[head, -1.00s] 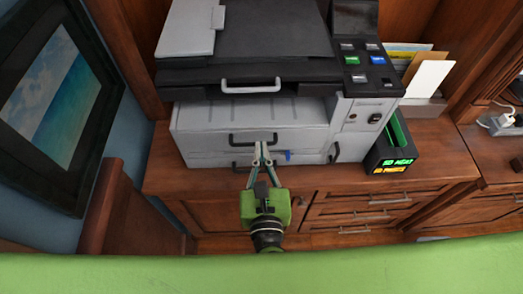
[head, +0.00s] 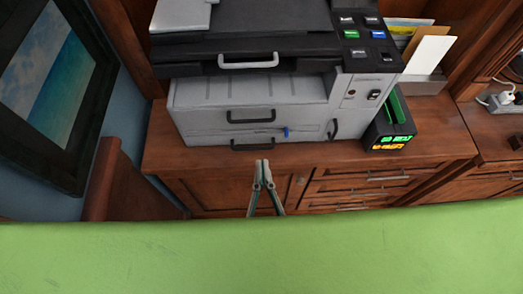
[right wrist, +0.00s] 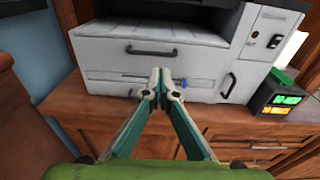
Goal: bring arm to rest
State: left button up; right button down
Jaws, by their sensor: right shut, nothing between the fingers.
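My right gripper (head: 262,165) is shut and empty, its fingertips together in front of the wooden cabinet, just below the printer's lowest handle in the head view. In the right wrist view the gripper (right wrist: 161,78) shows shut with its tips in front of the printer's lower drawers, apart from anything I can make out. Its body is hidden in the head view behind a green surface, likely my own body. My left gripper is not in view.
A grey and black printer (head: 250,92) stands on a wooden cabinet (head: 160,150). A black box with lit labels (head: 390,140) stands at its right. A framed seascape (head: 45,90) hangs at the left. Papers (head: 428,55) stand at the back right.

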jog(key=shift+s, duration=0.45)
